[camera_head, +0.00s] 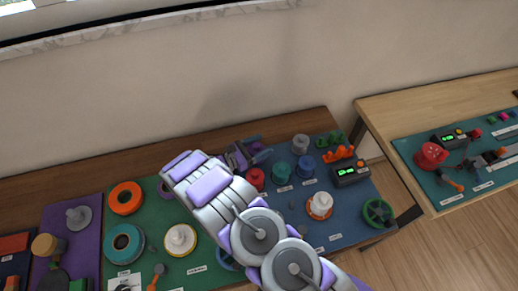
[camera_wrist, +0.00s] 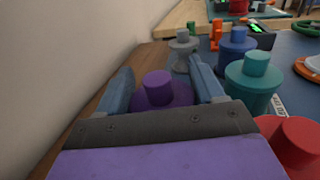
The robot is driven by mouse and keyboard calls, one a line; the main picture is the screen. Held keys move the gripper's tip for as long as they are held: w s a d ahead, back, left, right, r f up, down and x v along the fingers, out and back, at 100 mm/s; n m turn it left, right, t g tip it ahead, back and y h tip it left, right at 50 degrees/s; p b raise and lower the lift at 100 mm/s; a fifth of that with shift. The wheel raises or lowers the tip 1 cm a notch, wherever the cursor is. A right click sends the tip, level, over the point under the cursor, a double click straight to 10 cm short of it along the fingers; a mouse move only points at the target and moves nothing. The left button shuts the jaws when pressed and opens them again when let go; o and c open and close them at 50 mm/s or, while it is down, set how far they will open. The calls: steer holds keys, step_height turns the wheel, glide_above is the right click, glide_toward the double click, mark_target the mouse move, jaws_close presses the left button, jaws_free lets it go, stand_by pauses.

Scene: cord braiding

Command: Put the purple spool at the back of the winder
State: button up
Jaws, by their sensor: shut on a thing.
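The purple spool (camera_wrist: 158,92) sits between the two fingers of my gripper (camera_wrist: 160,96) in the wrist view. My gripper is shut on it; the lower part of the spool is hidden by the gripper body. In the head view my gripper (camera_head: 242,156) is over the back edge of the blue mat, behind the red spool (camera_head: 255,178). A teal spool (camera_wrist: 252,82), a blue spool (camera_wrist: 237,52) and a grey spool (camera_wrist: 182,48) stand to the right of and beyond the purple one. I cannot tell which object is the winder.
The wall (camera_head: 200,80) runs close behind the table. Orange parts (camera_head: 339,154) and a box with a green display (camera_head: 350,173) are on the blue mat's right. A green mat with several rings is at left. A second table (camera_head: 445,150) stands at right.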

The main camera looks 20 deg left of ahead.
mark_target(252, 152)
steer(key=shift+a+f, duration=0.1)
steer(key=shift+f, duration=0.6)
steer(key=o, duration=0.8)
steer(key=shift+a, duration=0.15)
steer(key=shift+c, duration=0.2)
steer(key=p+v, duration=0.1)
steer(key=v, duration=0.6)
steer(key=shift+s+a, duration=0.1)
steer(key=shift+s, duration=0.15)
steer(key=shift+r, duration=0.1)
